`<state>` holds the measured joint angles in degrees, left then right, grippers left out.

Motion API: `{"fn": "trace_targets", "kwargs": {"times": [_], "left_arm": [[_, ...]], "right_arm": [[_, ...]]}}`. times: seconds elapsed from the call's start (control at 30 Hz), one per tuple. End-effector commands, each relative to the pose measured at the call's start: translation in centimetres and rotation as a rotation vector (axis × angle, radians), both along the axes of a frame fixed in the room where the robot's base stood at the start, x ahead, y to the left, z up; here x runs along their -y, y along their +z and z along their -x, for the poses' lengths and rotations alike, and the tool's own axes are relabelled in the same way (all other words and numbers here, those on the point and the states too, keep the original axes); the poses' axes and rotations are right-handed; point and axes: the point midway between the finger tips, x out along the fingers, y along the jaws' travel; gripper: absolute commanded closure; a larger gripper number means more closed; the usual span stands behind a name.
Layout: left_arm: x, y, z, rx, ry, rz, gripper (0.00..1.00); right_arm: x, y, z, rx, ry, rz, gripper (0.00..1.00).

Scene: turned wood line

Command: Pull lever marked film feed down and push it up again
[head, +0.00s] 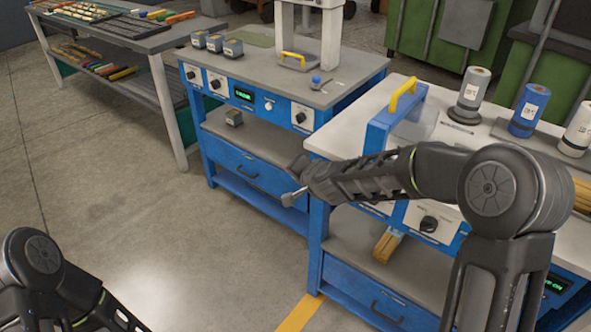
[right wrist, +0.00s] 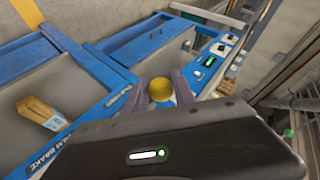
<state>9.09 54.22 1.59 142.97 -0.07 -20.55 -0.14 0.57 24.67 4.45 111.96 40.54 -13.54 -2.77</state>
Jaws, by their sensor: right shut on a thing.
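A yellow ball knob (right wrist: 160,89) stands between the two grey fingers of my right gripper in the right wrist view. The gripper is shut on it. The knob is at the front edge of a blue workbench, beside white lettering on the blue frame that is too small to read surely.
The middle blue bench (head: 290,90) has a control panel and drawer. A wooden block (head: 386,243) lies on the right bench's lower shelf. Film rolls, one of them blue (head: 530,108), stand on its top, near a yellow handle (head: 403,97). Open floor lies at the left.

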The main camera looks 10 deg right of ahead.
Motion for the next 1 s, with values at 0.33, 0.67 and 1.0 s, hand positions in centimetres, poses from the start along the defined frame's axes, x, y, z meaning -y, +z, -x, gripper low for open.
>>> {"fn": "trace_targets", "kwargs": {"times": [0.33,0.67,1.0], "left_arm": [[0.01,0.66,0.0,0.0,0.001,0.0,0.41],[0.02,0.67,0.0,0.0,0.0,0.0,0.41],[0.02,0.65,-0.01,0.0,0.0,0.0,0.41]], "right_arm": [[0.66,1.24,-0.65,0.022,-0.009,0.011,1.0],[0.79,1.32,-0.67,0.023,-0.01,0.011,0.59],[0.71,1.04,-0.55,0.018,-0.009,0.009,0.49]]}}
